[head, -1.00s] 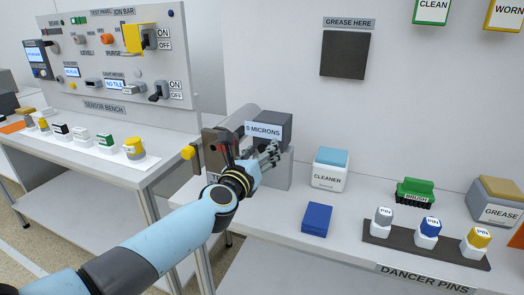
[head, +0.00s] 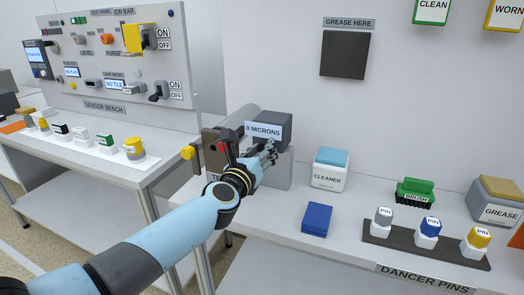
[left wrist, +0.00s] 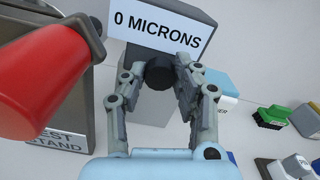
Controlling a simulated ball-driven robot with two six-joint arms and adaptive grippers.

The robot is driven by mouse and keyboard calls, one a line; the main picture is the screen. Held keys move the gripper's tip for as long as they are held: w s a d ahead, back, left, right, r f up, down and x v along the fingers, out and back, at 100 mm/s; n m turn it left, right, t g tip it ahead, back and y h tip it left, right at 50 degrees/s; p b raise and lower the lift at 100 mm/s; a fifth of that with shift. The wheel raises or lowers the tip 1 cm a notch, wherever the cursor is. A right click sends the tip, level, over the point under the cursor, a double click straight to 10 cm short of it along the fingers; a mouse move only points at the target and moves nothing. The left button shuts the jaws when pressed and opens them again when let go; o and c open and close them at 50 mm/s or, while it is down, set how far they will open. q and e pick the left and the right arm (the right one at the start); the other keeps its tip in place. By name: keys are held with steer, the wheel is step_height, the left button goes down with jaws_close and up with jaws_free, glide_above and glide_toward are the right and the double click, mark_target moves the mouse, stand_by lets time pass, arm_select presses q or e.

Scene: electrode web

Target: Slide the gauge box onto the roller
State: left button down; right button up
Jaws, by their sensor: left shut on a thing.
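The gauge box (head: 272,128) is a dark grey block with a white label reading 0 MICRONS. It sits on a light grey stand (head: 277,172) on the bench, close to the right of the grey roller (head: 240,121). In the left wrist view the box (left wrist: 140,12) is at the top, with a dark round knob (left wrist: 160,73) below its label. My left gripper (head: 268,152) is at the box's front, its fingers (left wrist: 163,78) shut around that knob. The fingers hide part of the knob. My right gripper is not in view.
A red cylindrical part (left wrist: 45,82) is close to the left of my gripper, by the test stand (left wrist: 60,140). A cleaner box (head: 329,172), a blue block (head: 317,219) and a rack of pins (head: 425,248) stand to the right. The sensor bench (head: 120,180) is left.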

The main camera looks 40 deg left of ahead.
arm_select(q)
steer(key=shift+a, duration=0.1)
steer(key=shift+s+a, duration=0.25)
steer(key=shift+a, duration=0.5)
steer(key=c, duration=1.4)
jaws_free()
steer(key=o, duration=0.4)
steer(key=shift+a, duration=0.1)
